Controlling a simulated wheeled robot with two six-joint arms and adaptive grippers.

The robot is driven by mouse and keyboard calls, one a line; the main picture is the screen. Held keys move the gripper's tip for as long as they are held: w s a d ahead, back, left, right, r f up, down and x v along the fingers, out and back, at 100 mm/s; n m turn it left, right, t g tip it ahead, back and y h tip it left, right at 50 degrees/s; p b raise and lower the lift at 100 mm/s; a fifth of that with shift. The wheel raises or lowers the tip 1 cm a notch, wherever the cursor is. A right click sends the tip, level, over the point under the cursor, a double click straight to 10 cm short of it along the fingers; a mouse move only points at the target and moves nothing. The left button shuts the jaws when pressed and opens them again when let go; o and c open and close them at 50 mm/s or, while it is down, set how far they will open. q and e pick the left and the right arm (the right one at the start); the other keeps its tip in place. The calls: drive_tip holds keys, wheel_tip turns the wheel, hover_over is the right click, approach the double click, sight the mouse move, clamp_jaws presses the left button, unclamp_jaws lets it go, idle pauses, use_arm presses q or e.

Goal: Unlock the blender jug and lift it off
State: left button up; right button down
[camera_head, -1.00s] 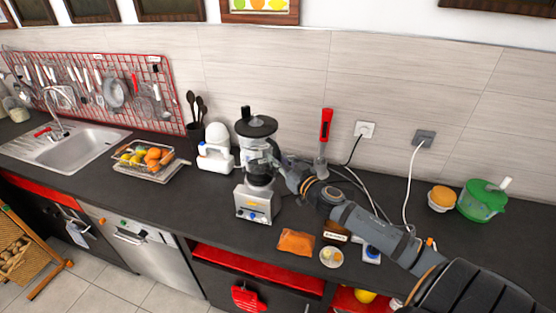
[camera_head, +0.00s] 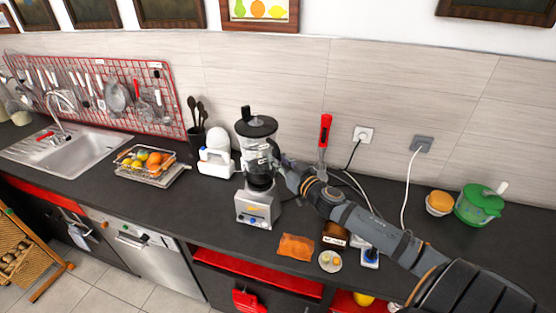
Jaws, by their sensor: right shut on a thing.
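The blender stands upright on the dark counter, with a clear jug (camera_head: 256,150) under a black lid (camera_head: 256,126) and a silver base (camera_head: 257,207) with knobs on its front. My right arm comes in from the right, and my right gripper (camera_head: 277,165) is shut on the right side of the blender jug, at its handle. The fingers partly hide the handle. The jug appears seated on the base, with no gap that I can make out. My left gripper is not in view.
A white appliance (camera_head: 215,154) and a black utensil holder (camera_head: 196,134) stand left of the blender. An orange packet (camera_head: 296,247) and a small plate (camera_head: 330,261) lie at the front right. A green container (camera_head: 480,204) stands far right. A fruit basket (camera_head: 146,162) is left.

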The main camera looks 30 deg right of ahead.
sight(277, 148)
wheel_tip(277, 148, up, 2)
drive_tip(key=shift+r+p, duration=0.2)
drive_tip(key=shift+p, duration=0.5)
drive_tip(key=shift+r, duration=0.85)
